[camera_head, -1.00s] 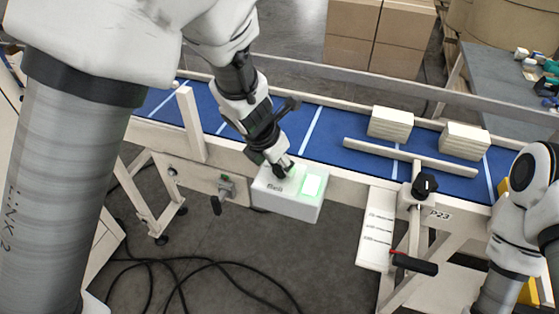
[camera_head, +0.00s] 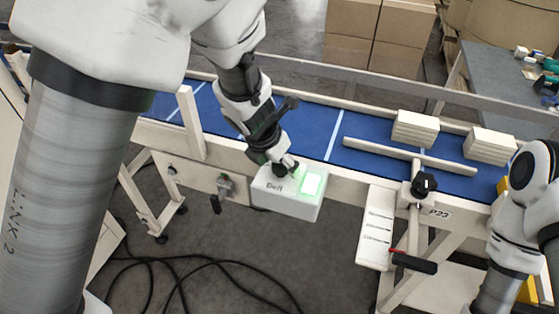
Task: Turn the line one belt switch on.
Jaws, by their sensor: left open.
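The belt switch is a white box (camera_head: 278,202) marked "Belt" on the front side of the conveyor. The rocker (camera_head: 312,184) on its right part glows green. My left gripper (camera_head: 287,168) is over the back left of the box's top, to the left of the lit rocker. It is open, and its fingertips are small and partly hidden, so I cannot tell whether they touch the box. My right arm shows at the right edge, but its gripper is out of view.
The blue conveyor belt (camera_head: 360,130) carries two stacks of flat boards (camera_head: 415,127) (camera_head: 490,146) beside a pale guide bar (camera_head: 400,153). A black-knobbed post (camera_head: 424,185) and red-and-black handle (camera_head: 414,262) are to the right. Black cables (camera_head: 215,262) lie on the floor.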

